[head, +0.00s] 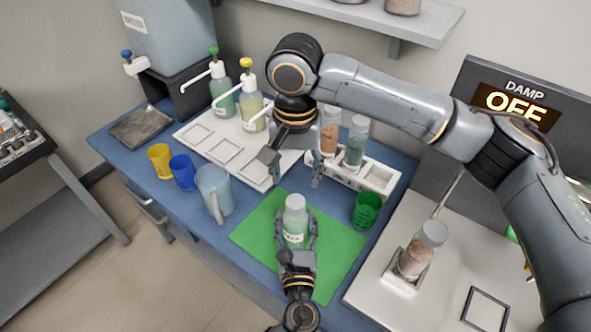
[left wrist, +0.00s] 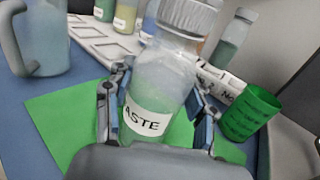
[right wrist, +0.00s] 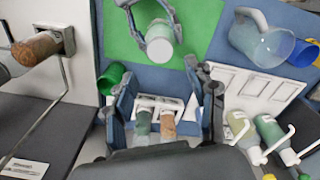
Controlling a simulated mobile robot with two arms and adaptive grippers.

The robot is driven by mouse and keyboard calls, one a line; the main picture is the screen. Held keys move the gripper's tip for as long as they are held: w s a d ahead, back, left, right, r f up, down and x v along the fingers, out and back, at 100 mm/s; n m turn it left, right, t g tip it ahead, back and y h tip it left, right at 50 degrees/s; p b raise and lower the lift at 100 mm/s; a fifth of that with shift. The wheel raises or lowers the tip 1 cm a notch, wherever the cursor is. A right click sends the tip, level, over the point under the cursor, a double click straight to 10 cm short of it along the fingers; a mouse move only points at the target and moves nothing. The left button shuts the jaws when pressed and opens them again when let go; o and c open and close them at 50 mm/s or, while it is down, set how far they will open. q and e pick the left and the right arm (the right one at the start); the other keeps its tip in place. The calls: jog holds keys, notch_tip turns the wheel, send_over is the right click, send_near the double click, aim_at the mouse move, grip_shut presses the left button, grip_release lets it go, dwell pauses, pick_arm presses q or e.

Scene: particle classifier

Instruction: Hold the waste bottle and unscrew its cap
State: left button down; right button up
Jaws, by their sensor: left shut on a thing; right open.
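The waste bottle (head: 295,222) stands upright on the green mat (head: 258,240), translucent with a pale green content and a label ending in "ASTE" in the left wrist view (left wrist: 158,88). Its white ribbed cap (left wrist: 188,16) is on its neck. My left gripper (head: 296,240) is shut around the bottle's body from the front. My right gripper (head: 292,172) is open and empty, above and behind the bottle, over the edge of the white tray. In the right wrist view the bottle's cap (right wrist: 160,50) shows beyond my open right fingers (right wrist: 165,90).
A green cup (head: 367,210) stands right of the mat, and a clear pitcher (head: 214,192) stands left of it. A white rack with two capped bottles (head: 356,140) is behind. Pump bottles (head: 222,95), yellow (head: 160,160) and blue (head: 183,172) cups stand at left.

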aim_at(296, 201)
jog(key=m, duration=0.7)
jog(key=shift+m, duration=0.4)
jog(key=m, duration=0.6)
jog(key=shift+m, duration=0.3)
jog(key=shift+f, duration=4)
grip_shut()
